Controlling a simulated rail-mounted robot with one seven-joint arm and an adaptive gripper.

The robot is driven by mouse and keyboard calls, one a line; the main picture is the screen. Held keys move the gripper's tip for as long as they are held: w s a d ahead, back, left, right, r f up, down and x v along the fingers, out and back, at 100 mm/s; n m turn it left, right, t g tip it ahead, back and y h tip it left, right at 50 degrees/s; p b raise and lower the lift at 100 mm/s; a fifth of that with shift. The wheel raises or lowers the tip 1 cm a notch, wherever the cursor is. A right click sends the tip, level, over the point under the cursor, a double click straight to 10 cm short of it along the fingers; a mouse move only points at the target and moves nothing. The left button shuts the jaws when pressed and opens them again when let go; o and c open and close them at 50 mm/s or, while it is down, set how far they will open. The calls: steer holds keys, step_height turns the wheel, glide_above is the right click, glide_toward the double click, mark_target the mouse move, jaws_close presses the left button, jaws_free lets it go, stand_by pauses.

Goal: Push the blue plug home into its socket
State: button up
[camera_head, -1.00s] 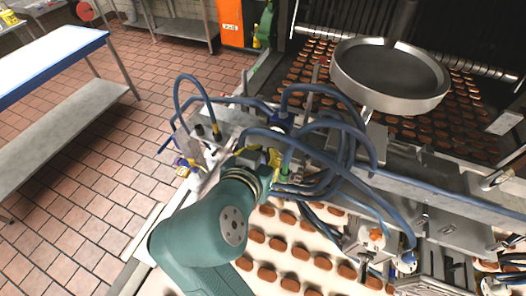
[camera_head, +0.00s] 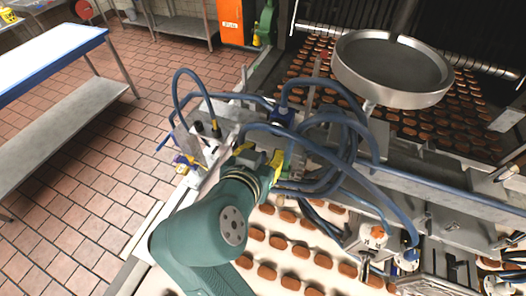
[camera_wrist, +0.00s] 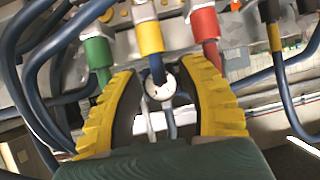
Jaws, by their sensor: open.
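In the wrist view my gripper (camera_wrist: 160,72) is open, its yellow ribbed fingers on either side of a round white-faced part (camera_wrist: 160,87). A short dark blue piece shows just above that part, below a yellow sleeve (camera_wrist: 149,38); I cannot tell whether it is the blue plug. No finger clearly touches it. In the head view my gripper (camera_head: 262,160) is at the machine's hose bank, partly hidden by my arm. A dark blue fitting (camera_head: 281,115) stands just beyond it, possibly the blue plug. Its socket is not clearly distinguishable.
A green sleeve (camera_wrist: 98,52) and a red sleeve (camera_wrist: 203,23) flank the yellow one. Looping blue hoses (camera_head: 345,150) crowd the right of my gripper. A round metal hopper (camera_head: 393,70) stands behind. Biscuits lie on a white belt (camera_head: 250,277) below. Open tiled floor lies left.

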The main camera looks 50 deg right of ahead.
steer(key=v, duration=1.2)
steer(key=w+d+r+n+t+y+p, duration=0.1)
steer(key=w+r+n+t+y+p, duration=0.25)
steer(key=w+r+t+p, duration=0.45)
steer(key=s+a+r+n+t+y, duration=0.1)
steer(key=a+r+n+t+y, duration=0.2)
steer(key=r, duration=0.5)
steer(key=s+a+r+n+t+y+p, duration=0.1)
steer(key=a+r+n+t+y, duration=0.3)
steer(key=a+r+n+t, duration=0.2)
step_height(320, 180, up, 3)
steer(key=shift+a+f+n, duration=0.2)
steer(key=shift+a+n, duration=0.15)
steer(key=shift+a, duration=0.15)
